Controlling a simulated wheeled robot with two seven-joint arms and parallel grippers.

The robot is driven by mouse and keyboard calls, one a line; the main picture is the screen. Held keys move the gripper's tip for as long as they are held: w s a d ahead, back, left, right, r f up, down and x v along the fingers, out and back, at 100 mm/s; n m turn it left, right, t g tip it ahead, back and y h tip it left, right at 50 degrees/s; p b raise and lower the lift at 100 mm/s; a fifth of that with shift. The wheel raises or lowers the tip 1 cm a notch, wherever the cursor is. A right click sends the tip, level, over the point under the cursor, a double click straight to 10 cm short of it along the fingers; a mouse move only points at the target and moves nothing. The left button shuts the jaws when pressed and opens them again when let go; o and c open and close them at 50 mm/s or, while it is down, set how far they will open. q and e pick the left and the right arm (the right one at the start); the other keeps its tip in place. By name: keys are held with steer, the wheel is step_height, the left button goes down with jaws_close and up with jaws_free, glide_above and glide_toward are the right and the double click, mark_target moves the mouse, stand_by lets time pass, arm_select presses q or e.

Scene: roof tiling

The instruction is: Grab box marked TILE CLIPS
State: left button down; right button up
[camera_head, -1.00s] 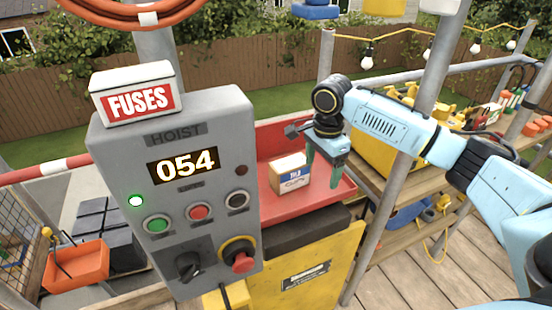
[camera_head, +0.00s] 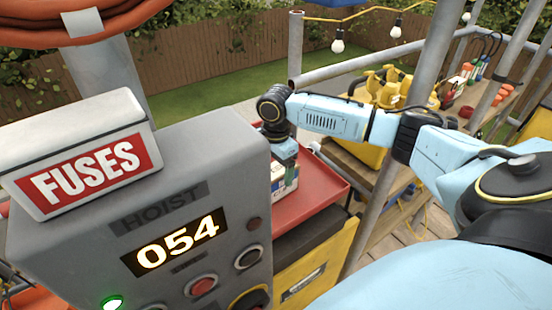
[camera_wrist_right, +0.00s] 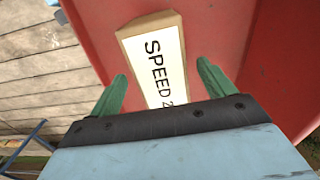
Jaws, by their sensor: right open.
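A small cardboard box (camera_head: 278,182) with a white and blue label sits in a red tray behind the hoist panel. In the right wrist view the box (camera_wrist_right: 155,58) shows a white face with the text "SPEED 2", cut off at the lower end. I cannot read TILE CLIPS on it. My right gripper (camera_head: 287,160) is at the box in the head view. In the wrist view my right gripper (camera_wrist_right: 161,78) is open, its green fingers spread to either side of the box's face, with gaps visible. My left gripper is not in view.
The grey hoist panel (camera_head: 225,168) reads 054 and stands in the left foreground, partly hiding the tray. The red tray (camera_head: 322,190) has bare room right of the box. A metal pole (camera_head: 375,215) stands further right.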

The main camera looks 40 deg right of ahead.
step_height(320, 180, down, 4)
steer(key=shift+d+f+b, duration=0.1)
steer(key=shift+f+b, duration=0.15)
steer(key=shift+b, duration=0.05)
steer(key=shift+f, duration=0.4)
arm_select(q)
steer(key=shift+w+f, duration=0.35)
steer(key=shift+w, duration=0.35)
arm_select(e)
steer(key=shift+w, duration=0.1)
steer(key=c, duration=1.5)
